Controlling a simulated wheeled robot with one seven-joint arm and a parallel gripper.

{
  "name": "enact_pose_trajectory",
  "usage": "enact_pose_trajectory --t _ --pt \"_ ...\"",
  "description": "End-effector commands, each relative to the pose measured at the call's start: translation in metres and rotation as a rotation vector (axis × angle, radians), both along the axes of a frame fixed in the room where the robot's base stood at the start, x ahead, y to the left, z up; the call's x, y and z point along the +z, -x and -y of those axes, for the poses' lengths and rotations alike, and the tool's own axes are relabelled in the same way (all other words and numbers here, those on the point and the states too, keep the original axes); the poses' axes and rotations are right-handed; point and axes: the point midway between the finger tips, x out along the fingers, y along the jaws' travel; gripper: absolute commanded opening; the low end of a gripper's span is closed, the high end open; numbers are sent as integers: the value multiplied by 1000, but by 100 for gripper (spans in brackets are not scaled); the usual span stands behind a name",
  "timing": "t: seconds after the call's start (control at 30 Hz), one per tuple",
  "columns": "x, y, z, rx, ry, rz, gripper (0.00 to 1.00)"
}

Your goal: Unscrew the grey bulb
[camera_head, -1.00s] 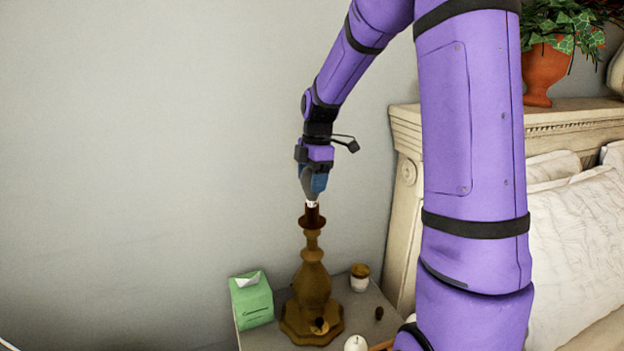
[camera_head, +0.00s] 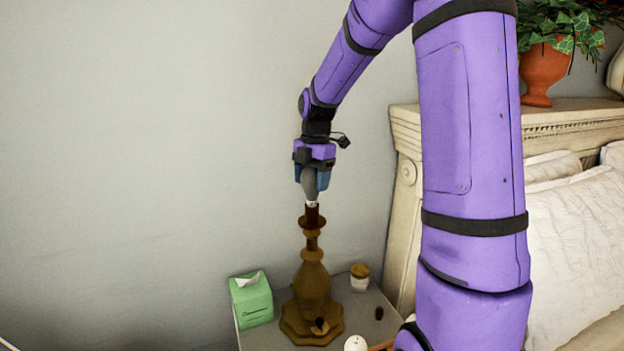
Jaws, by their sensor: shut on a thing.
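The grey bulb (camera_head: 310,187) sits at the top of a brown, turned lamp base (camera_head: 312,285), upright, with its pale lower end at the dark socket (camera_head: 312,214). My gripper (camera_head: 311,182) points down from above, with its blue fingers on either side of the bulb, shut on it. The fingers hide part of the bulb's sides. I cannot tell how far its thread sits in the socket.
The lamp stands on a grey nightstand (camera_head: 361,318). A green tissue box (camera_head: 252,300) is left of it, and a small jar (camera_head: 359,278) and a white round object (camera_head: 355,343) are to the right. The bed's headboard (camera_head: 405,200) is right; the wall side is clear.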

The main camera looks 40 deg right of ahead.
Motion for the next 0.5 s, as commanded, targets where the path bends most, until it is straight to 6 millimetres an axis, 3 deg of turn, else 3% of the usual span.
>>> enact_pose_trajectory --t 0.2,0.5 --pt "0 0 1 188 0 1 38" --pt "0 0 0 208 0 0 38"
